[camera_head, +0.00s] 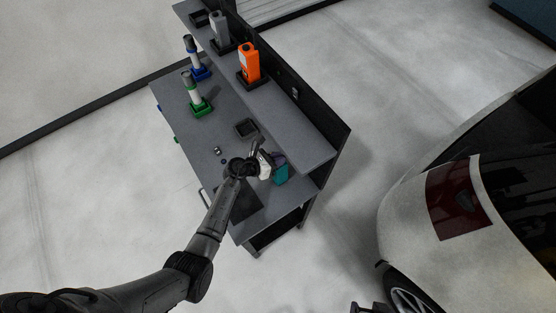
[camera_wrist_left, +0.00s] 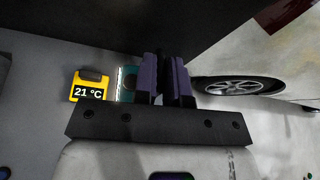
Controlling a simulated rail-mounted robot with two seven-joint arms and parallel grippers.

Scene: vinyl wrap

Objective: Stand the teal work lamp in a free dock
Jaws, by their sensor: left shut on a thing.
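The teal work lamp (camera_head: 281,176) shows in the head view at the right end of the bench, partly hidden by my left gripper (camera_head: 268,162). In the left wrist view a teal part of the lamp (camera_wrist_left: 129,85) with a bright white strip shows beside the purple fingers (camera_wrist_left: 166,82). My left gripper is shut on the lamp. An empty black dock (camera_head: 246,128) sits on the bench top, just beyond the gripper. Another black dock (camera_head: 199,18) at the shelf's far end looks empty. A dark part at the head view's bottom edge may be my right gripper (camera_head: 368,307).
On the shelf, an orange lamp (camera_head: 249,63) and a grey lamp (camera_head: 219,30) stand in black docks. Bottles stand in a green holder (camera_head: 201,108) and a blue holder (camera_head: 201,73). A yellow 21 °C display (camera_wrist_left: 89,88) shows in the wrist view. A car (camera_head: 480,200) stands at right.

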